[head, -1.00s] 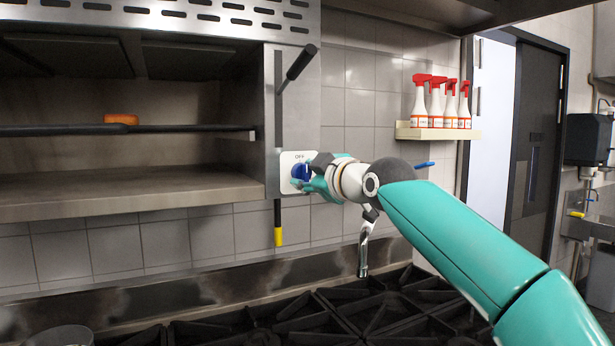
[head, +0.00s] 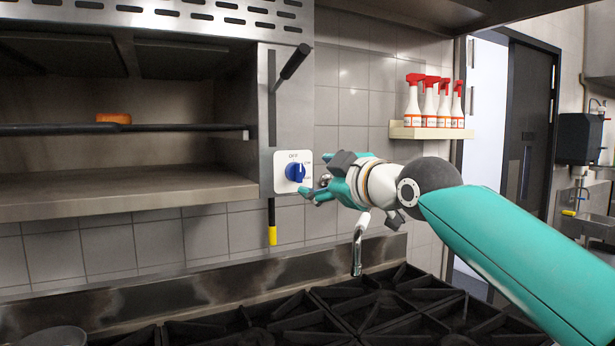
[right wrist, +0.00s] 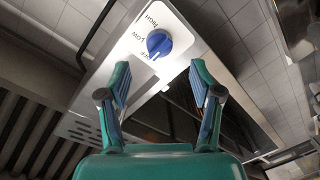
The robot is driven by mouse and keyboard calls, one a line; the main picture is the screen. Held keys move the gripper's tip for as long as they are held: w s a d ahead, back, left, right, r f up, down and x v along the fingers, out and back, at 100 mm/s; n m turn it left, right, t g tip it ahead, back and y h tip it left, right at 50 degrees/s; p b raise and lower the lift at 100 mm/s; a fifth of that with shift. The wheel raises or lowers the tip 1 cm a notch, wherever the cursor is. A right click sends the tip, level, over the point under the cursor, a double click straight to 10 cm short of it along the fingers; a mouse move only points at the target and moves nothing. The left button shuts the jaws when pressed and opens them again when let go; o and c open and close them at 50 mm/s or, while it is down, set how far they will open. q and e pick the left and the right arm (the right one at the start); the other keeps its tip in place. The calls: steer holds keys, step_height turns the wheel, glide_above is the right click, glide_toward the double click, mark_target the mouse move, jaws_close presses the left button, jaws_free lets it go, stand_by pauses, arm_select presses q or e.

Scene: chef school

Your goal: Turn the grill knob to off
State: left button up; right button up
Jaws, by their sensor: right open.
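The blue grill knob (head: 295,172) sits on a white plate (head: 282,184) on the steel side panel of the grill. OFF is printed above it, with smaller marks to its right. The right wrist view shows the knob (right wrist: 159,42) beyond my fingertips, beside the words HIGH, LOW and OFF. I cannot tell for sure which mark it points at. My right gripper (head: 316,190) is just right of the knob, apart from it. In the right wrist view my right gripper (right wrist: 159,72) is open and empty. My left gripper is out of view.
A black lever (head: 295,62) sticks out above the knob and a yellow-tipped rod (head: 272,235) hangs below it. A chrome tap (head: 357,250) and black burner grates (head: 380,305) lie below my right arm. Spray bottles (head: 429,103) stand on a wall shelf.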

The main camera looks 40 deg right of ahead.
steer(key=shift+v, duration=2.3)
